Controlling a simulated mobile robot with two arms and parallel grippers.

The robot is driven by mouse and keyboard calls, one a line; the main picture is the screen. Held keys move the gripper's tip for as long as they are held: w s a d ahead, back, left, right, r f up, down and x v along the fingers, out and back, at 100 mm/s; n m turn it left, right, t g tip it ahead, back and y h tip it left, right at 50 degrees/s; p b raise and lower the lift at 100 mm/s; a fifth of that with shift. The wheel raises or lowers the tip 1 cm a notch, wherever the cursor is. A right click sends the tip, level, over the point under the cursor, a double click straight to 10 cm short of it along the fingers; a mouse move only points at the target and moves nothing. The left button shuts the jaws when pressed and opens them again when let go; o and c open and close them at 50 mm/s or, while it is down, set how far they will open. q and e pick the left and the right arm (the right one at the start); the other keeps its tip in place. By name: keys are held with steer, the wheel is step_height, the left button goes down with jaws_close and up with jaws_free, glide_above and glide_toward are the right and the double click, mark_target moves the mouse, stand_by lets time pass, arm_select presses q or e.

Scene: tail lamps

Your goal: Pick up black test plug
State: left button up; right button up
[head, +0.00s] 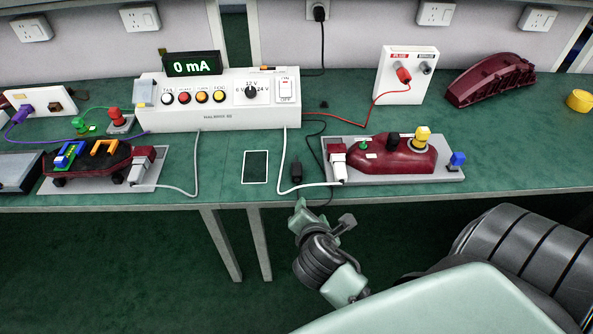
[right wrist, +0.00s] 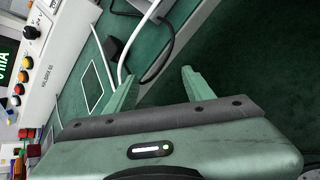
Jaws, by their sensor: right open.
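The black test plug (head: 296,172) lies on the green table near its front edge, just left of the right-hand lamp fixture, beside a thin black lead. It also appears in the right wrist view (right wrist: 113,47), dark, next to the white cable. My right gripper (head: 322,216) is in front of and below the table edge, slightly right of the plug and apart from it. In the right wrist view its two fingers (right wrist: 156,80) are spread with nothing between them. My left gripper is not in view.
A white cable (head: 286,160) runs close to the plug. The right lamp fixture (head: 455,173) stands to its right and a dark framed pad (head: 255,166) to its left. The tester box (head: 225,118) and jack panel (head: 405,75) stand behind.

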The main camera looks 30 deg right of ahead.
mark_target(297, 176)
steer(key=w+n, duration=0.1)
steer(key=n, duration=0.2)
steer(key=w+r+n+t, duration=0.1)
steer(key=w+n, duration=0.1)
steer(key=w+r+n+t+h, duration=0.1)
steer(key=n, duration=0.2)
steer(key=shift+w+r+n, duration=0.15)
steer(key=shift+w+n, duration=0.15)
steer(key=shift+w, duration=0.05)
steer(key=shift+w+d+t, duration=0.15)
steer(key=shift+w+t, duration=0.15)
steer(key=x, duration=0.4)
steer(key=r+x, duration=0.1)
steer(key=x, duration=0.1)
steer(key=shift+w+f, duration=0.1)
steer(key=shift+w, duration=0.35)
steer(key=shift+w+d+f, duration=0.1)
steer(key=shift+w+f, duration=0.1)
steer(key=shift+w, duration=0.1)
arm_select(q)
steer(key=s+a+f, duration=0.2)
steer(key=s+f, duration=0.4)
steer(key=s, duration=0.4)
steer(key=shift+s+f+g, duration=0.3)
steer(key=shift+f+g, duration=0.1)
arm_select(e)
jaws_close()
